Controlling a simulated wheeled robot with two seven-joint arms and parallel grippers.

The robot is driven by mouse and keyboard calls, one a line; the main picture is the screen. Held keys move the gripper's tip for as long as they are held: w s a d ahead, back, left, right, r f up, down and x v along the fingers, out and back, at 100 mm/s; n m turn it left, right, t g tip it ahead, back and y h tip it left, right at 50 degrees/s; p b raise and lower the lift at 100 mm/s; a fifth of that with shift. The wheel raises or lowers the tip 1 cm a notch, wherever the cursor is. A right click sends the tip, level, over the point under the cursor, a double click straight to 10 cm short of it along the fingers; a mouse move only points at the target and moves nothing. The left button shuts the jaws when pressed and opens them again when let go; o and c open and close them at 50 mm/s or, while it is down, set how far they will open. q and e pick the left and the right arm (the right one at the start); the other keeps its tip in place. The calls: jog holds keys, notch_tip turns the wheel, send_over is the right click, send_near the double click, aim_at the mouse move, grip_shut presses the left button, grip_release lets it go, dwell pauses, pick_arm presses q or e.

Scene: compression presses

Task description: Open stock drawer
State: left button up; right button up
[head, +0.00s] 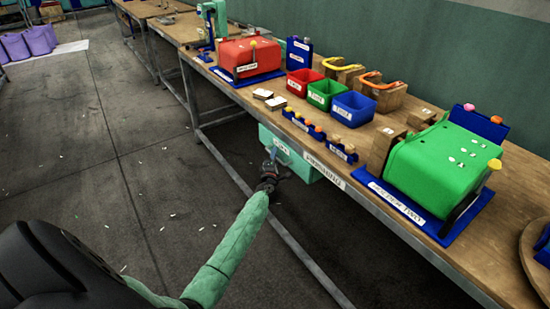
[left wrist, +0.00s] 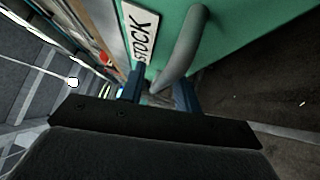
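The stock drawer (head: 290,155) is a teal box under the front edge of the workbench. In the left wrist view its teal front (left wrist: 185,20) carries a white STOCK label (left wrist: 140,33) and a curved grey bar handle (left wrist: 183,50). My left gripper (head: 272,168) is at the drawer front in the head view. In the left wrist view its two dark blue fingers (left wrist: 160,92) stand apart, with the lower end of the handle between them. Contact of the fingers with the handle cannot be made out. My right gripper is not in view.
The workbench (head: 225,88) holds a red press (head: 250,57), a green press (head: 440,170) and red, green and blue bins (head: 353,108). A metal rail (head: 300,253) runs low under it. The floor (head: 120,150) in front is open, with small scattered bits.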

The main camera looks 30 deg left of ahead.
pick_arm(q)
grip_shut()
jog(key=shift+s, duration=0.1)
